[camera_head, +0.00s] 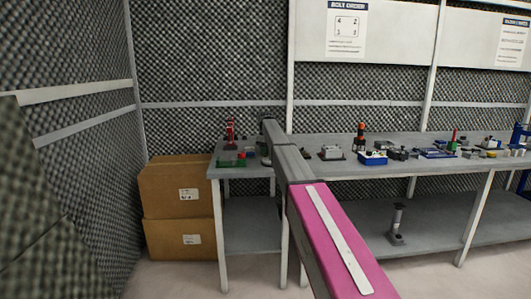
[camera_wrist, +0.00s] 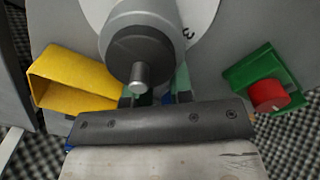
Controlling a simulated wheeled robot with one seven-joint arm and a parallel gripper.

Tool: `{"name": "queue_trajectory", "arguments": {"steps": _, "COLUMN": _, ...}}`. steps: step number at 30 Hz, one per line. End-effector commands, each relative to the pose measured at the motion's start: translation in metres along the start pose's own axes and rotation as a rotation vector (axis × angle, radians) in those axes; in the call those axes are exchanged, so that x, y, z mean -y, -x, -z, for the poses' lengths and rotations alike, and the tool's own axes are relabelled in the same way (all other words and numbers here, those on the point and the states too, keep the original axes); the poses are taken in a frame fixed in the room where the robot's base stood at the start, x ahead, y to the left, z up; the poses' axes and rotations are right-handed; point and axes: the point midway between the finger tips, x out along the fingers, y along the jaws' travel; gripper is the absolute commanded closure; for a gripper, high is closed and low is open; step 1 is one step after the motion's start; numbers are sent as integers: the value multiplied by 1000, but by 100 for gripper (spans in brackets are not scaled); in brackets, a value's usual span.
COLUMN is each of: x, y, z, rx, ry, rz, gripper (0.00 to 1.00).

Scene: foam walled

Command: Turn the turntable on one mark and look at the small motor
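In the wrist view, the small motor (camera_wrist: 140,42) is a dark grey cylinder with a short bright shaft pointing towards the camera. It stands on the turntable, whose pale disc (camera_wrist: 203,20) shows part of a black figure like a 3. My gripper (camera_wrist: 156,94) is just below the motor in the picture. Its two greenish fingers stand apart, partly hidden by the motor and its shaft. Nothing clear is held between them; a bit of blue shows there. In the head view, my arm covers the gripper and the turntable cannot be made out.
A yellow open box (camera_wrist: 72,80) lies left of the motor. A green block with a red knob (camera_wrist: 268,95) lies right. In the head view, a long grey bench (camera_head: 345,165) holds several devices. Cardboard boxes (camera_head: 178,205) are stacked left of it, beside a foam wall.

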Motion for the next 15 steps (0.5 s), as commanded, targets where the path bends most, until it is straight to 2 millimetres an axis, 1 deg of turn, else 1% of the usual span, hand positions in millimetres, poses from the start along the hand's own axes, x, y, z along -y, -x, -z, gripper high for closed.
{"name": "queue_trajectory", "arguments": {"steps": 8, "x": 1, "y": 0, "z": 0, "rx": 0, "ry": 23, "rz": 0, "gripper": 100}}
{"name": "queue_trajectory", "arguments": {"steps": 15, "x": 5, "y": 0, "z": 0, "rx": 1, "ry": 97, "rz": 0, "gripper": 100}}
